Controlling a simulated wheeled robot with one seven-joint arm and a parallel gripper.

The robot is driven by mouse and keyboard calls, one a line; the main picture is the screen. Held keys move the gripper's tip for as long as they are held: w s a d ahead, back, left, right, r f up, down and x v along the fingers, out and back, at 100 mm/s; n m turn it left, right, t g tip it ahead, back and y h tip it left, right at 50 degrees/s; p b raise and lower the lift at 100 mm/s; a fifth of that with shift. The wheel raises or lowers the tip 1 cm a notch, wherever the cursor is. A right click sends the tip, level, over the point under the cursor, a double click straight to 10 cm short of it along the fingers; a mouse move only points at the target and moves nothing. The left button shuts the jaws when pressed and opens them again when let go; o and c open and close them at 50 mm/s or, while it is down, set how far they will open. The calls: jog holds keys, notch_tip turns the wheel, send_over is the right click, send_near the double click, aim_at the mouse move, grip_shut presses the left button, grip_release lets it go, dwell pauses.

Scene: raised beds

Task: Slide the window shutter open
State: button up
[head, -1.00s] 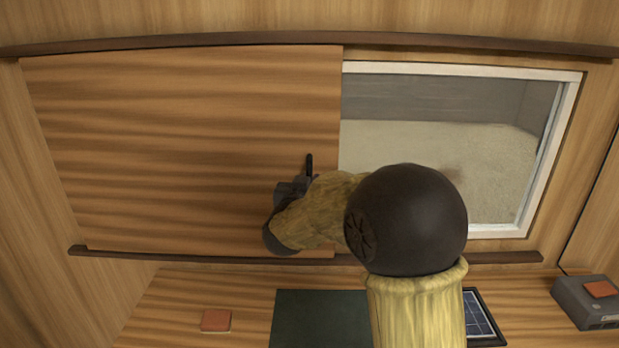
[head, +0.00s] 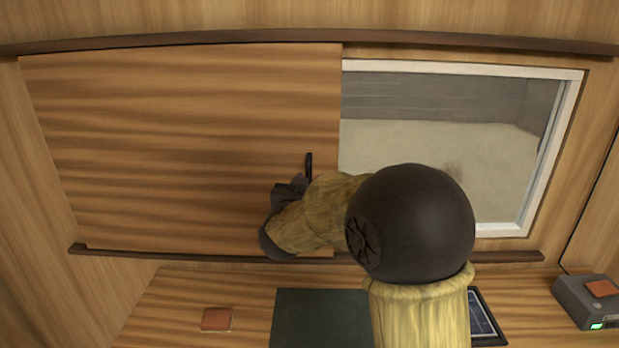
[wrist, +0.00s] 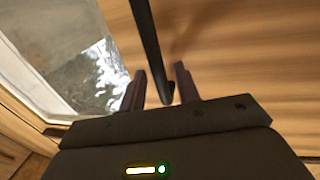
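The wooden shutter (head: 180,140) stands at the left end of its rails, its left edge near the stop on the lower rail. The window (head: 440,120) is uncovered to its right, behind my arm in part. A dark upright bar handle (head: 308,165) is near the shutter's right edge. In the wrist view the handle (wrist: 150,45) runs down between the fingers of my gripper (wrist: 160,85), with a gap showing on each side. My gripper is open around the handle's lower end. In the head view my gripper (head: 290,190) is partly hidden by my wrist.
Dark upper (head: 480,41) and lower (head: 510,257) rails run along the wall. On the counter below are a dark green mat (head: 310,320), a small reddish block (head: 216,319), a dark panel (head: 484,318) and a grey box (head: 590,302) with a red top and a lit green light.

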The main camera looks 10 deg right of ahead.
jog(key=b+v, duration=0.2)
jog(key=v, duration=1.4)
jog(key=shift+b, duration=0.3)
notch_tip(320, 180, down, 13)
jog(key=d+n+g+y+p, duration=0.1)
jog(key=n+g+y+p, duration=0.1)
jog(key=n+g+y, duration=0.45)
jog(key=s+d+f+m+g+p, duration=0.1)
jog(key=s+d+f+g, duration=0.2)
jog(key=s, duration=0.4)
jog(key=s+d+f+m+g, duration=0.1)
jog(key=s+d+f+g, duration=0.3)
jog(key=s+d+f, duration=0.2)
jog(key=shift+s+f+p, duration=0.25)
jog(key=shift+s+p, duration=0.1)
jog(key=shift+s, duration=0.4)
